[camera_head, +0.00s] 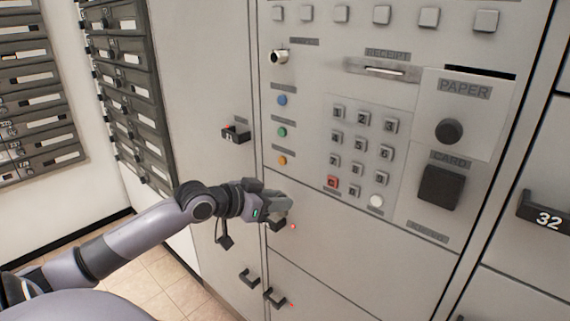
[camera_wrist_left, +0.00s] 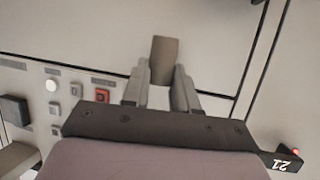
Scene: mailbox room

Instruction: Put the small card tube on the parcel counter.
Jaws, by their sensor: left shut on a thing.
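The small card tube (camera_wrist_left: 164,52) is a plain brown cylinder in the left wrist view. It sits between the two fingers of my left gripper (camera_wrist_left: 160,82), which is shut on it, and its end sticks out past the fingertips. In the head view my left gripper (camera_head: 278,207) is in front of the grey locker wall, below and left of the keypad. The tube cannot be made out clearly there. The parcel counter is not in either view. My right gripper is not in view.
The locker wall has a keypad (camera_head: 361,150), a card reader (camera_head: 439,188) and a receipt slot (camera_head: 383,70). Door handles stick out near my gripper, including one (camera_head: 249,278) below it. Dark mailboxes (camera_head: 128,80) stand at the left. Tiled floor (camera_head: 150,290) shows below.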

